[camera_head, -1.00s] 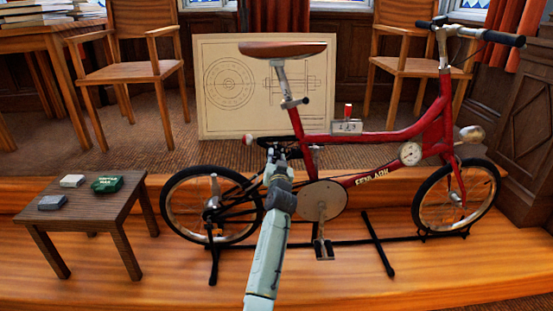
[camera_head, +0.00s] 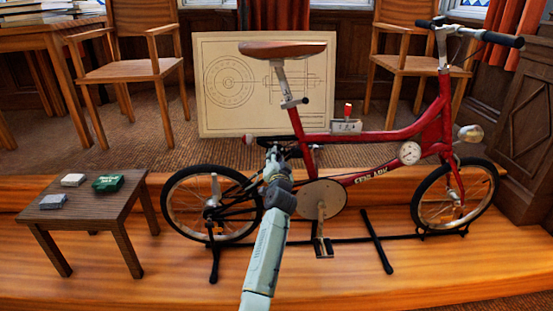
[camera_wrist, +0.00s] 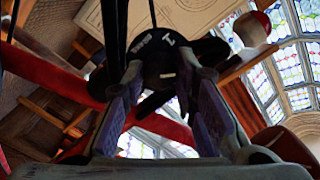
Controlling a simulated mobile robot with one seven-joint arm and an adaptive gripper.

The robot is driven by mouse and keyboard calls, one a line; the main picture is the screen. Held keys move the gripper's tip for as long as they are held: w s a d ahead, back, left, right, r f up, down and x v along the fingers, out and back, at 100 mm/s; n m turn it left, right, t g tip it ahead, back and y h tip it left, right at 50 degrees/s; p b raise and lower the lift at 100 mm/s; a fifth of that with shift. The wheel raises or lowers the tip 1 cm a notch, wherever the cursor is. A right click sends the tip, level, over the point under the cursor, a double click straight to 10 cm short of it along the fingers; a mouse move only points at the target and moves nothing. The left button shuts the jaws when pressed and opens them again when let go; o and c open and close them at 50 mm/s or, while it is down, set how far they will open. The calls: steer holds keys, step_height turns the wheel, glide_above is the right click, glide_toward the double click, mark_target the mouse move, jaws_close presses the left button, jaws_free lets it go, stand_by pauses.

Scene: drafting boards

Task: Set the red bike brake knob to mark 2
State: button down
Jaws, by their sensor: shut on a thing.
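The red bike (camera_head: 375,137) stands upright on a black stand, seen side-on in the head view. My gripper (camera_head: 272,152) reaches up to the dark parts below the saddle, behind the seat tube. In the wrist view my gripper (camera_wrist: 160,75) has its two fingers on either side of a black rounded part (camera_wrist: 156,50), which appears to be the brake knob. It bears white marks, one like a 2; its exact setting cannot be told. The fingers are shut on it. In the head view my gripper and arm hide the knob.
A round white gauge (camera_head: 410,153) is farther right. A low wooden table (camera_head: 110,208) with small boxes stands at left. A drawing board (camera_head: 215,110) leans behind the bike. Open platform floor lies in front.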

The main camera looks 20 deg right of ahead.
steer(key=shift+r, duration=0.15)
steer(key=c, duration=1.3)
jaws_free()
steer(key=shift+s, duration=0.1)
steer(key=v, duration=1.1)
steer(key=shift+s, duration=0.4)
steer(key=shift+a, duration=0.1)
